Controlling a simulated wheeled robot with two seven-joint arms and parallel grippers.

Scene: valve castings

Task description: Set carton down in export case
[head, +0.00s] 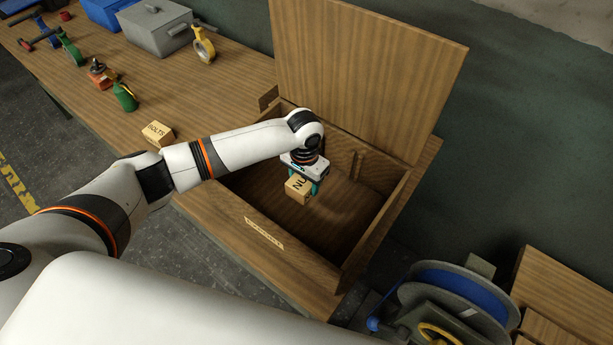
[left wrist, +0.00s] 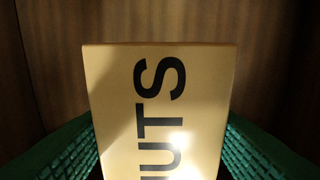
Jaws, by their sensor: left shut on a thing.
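The carton (head: 297,190) is a small tan box with black lettering, and in the left wrist view the carton (left wrist: 160,100) reads NUTS. My left gripper (head: 302,187) is shut on it, with green fingers on both sides of the box. The gripper and carton are over the inside of the export case (head: 250,235), an open wooden box with its lid (head: 365,75) raised at the back. I cannot tell how far the carton is above the case floor. The right gripper is not in view.
A BOLTS carton (head: 157,134) stands on the wooden bench (head: 215,95) left of the case. Several valves and a grey toolbox (head: 155,28) are farther back. A blue cable reel (head: 450,295) stands at lower right. The case floor around the carton looks clear.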

